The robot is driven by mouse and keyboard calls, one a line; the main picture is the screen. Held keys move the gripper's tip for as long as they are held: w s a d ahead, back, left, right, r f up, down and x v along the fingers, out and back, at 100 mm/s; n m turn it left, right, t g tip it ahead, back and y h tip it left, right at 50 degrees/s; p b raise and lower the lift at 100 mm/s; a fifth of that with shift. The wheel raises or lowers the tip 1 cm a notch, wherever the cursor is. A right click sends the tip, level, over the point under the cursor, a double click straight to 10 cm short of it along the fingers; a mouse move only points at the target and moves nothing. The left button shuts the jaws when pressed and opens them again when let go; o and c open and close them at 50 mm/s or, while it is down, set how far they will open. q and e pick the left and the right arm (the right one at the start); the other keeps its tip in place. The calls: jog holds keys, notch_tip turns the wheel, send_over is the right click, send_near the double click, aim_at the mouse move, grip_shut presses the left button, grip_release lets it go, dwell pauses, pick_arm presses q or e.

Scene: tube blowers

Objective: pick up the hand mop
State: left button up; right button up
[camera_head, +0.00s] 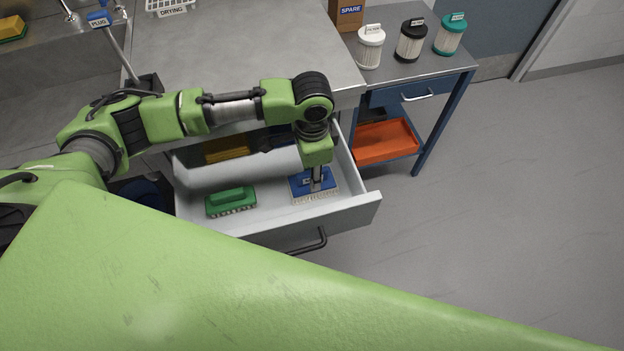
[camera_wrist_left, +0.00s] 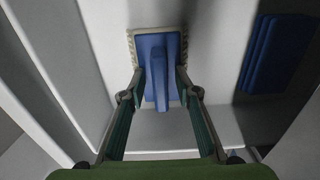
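A blue block with a pale fringe, which looks like the hand mop (camera_head: 327,183), lies in the open drawer (camera_head: 275,226), near its right end. My left gripper (camera_head: 316,186) points down right over it. In the left wrist view the mop (camera_wrist_left: 158,42) has a raised blue handle (camera_wrist_left: 159,70). My left gripper (camera_wrist_left: 162,76) is open there, with one fingertip on each side of the handle. Whether the fingertips touch it is not clear. My right gripper is not in view.
A green brush (camera_head: 231,200) lies left of the mop in the drawer. A yellow item (camera_head: 227,148) lies farther back. Another blue piece (camera_wrist_left: 277,53) is right of the mop in the wrist view. The worktop (camera_head: 235,50) overhangs the drawer's back.

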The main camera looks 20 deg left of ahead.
pick_arm(q)
grip_shut()
jog(key=shift+r, duration=0.1)
notch_tip(320, 180, up, 10)
dwell(0.4)
jog(key=c, duration=0.5)
grip_release()
grip_shut()
